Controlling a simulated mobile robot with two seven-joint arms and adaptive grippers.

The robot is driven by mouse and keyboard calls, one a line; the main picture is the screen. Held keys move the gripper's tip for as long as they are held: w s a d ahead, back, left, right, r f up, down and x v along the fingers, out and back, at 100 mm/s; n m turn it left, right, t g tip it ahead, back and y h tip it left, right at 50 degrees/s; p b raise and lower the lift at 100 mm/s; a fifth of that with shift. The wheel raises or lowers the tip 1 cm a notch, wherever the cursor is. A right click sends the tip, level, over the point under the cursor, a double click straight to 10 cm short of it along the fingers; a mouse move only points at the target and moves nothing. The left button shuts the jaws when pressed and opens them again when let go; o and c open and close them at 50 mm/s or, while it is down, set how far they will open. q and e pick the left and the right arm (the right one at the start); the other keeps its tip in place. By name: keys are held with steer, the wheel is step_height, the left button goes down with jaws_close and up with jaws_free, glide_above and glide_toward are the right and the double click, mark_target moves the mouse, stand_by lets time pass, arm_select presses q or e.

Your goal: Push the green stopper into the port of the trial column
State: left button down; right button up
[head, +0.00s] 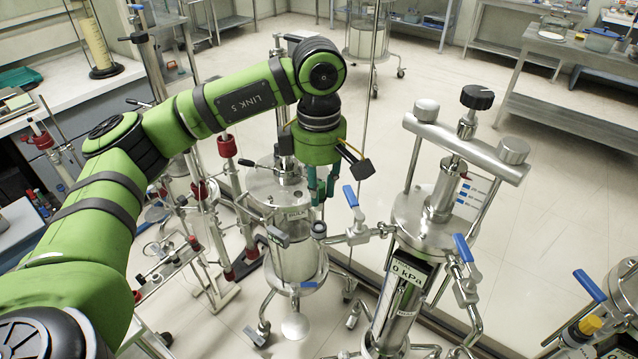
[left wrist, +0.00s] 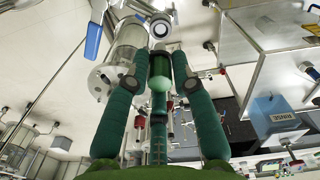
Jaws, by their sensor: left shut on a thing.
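My left gripper (head: 318,192) points down beside the trial column (head: 295,258), a glass cylinder with steel ends. In the left wrist view, its teal fingers (left wrist: 160,80) are closed around the green stopper (left wrist: 159,83), whose dark end points away from the palm. In the head view the port's grey fitting (head: 319,229) is below the fingers, and the fingers hide the stopper. My right gripper is not in view.
A steel column with a 0 kPa display (head: 407,272) stands close on the right, joined by piping with a blue-handled valve (head: 351,197). Red-clamped stands (head: 228,147) crowd the left. Open floor (head: 530,190) lies farther right.

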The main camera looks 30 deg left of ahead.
mark_target(319, 210)
arm_select(q)
step_height(319, 210, down, 3)
steer(key=shift+f+b, duration=0.15)
steer(key=shift+b, duration=1)
steer(key=shift+b, duration=0.6)
stand_by(0.7)
steer(key=shift+f+b, duration=1.65)
steer(key=shift+f, duration=0.15)
steer(key=c, duration=1)
jaws_free()
steer(key=shift+r, duration=0.2)
step_height(319, 210, up, 12)
steer(key=shift+f, duration=0.15)
